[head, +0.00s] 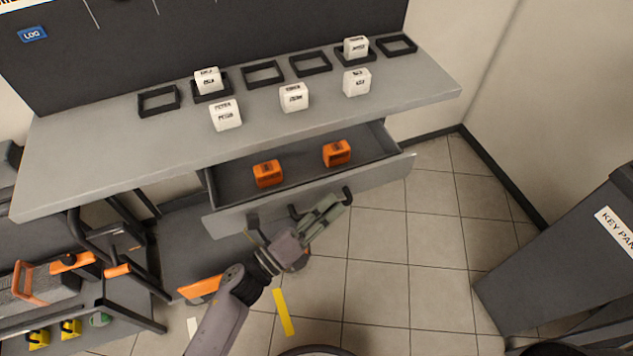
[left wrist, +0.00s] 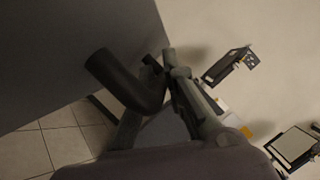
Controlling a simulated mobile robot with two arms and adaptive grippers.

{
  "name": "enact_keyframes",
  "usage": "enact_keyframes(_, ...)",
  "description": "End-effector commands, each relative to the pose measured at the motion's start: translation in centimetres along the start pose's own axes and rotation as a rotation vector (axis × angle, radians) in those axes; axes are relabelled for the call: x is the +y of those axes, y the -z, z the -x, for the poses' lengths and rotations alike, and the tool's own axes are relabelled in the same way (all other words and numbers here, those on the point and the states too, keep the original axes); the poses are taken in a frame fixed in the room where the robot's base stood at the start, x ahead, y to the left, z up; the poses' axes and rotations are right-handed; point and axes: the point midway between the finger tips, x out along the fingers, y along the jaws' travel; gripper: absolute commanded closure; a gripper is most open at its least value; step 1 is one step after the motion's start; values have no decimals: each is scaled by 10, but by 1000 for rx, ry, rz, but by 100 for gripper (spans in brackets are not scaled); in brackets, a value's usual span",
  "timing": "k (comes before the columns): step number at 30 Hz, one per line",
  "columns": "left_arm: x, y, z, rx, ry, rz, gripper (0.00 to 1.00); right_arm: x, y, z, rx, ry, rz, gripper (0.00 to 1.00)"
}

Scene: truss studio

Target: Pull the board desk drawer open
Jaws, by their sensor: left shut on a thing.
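The board desk (head: 75,170) stands below a dark wall board. Its drawer (head: 235,222) is pulled out from under the desktop, and I see inside it. Two orange blocks sit in it, one left (head: 268,174) and one right (head: 337,153). My left gripper (head: 325,215) is at the drawer's front, shut on the dark handle (head: 347,194). The gripper hides the middle of the handle. In the left wrist view the bent handle (left wrist: 125,80) runs from the grey drawer front to the gripper fingers (left wrist: 178,85). My right gripper is not in view.
White blocks (head: 294,97) and dark square frames (head: 264,74) are on the desktop. A cart with orange-handled items (head: 30,285) stands at the lower left. A dark key panel cabinet (head: 560,255) is at the right. Tiled floor (head: 430,225) between is clear.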

Motion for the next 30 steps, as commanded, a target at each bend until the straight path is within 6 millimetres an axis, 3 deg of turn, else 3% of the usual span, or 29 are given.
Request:
enact_keyframes(3, -12, 20, 10, 1, -4, 2, 100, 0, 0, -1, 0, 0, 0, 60)
enact_keyframes(10, -28, 43, 19, 0, -3, 1, 100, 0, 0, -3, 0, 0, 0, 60)
enact_keyframes(26, -34, 51, 23, 0, -4, -1, 100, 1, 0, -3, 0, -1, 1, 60)
enact_keyframes(27, -34, 51, 23, 0, -4, -1, 88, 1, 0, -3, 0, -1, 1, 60)
enact_keyframes(30, -34, 51, 22, 0, -3, -1, 82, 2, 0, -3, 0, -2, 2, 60)
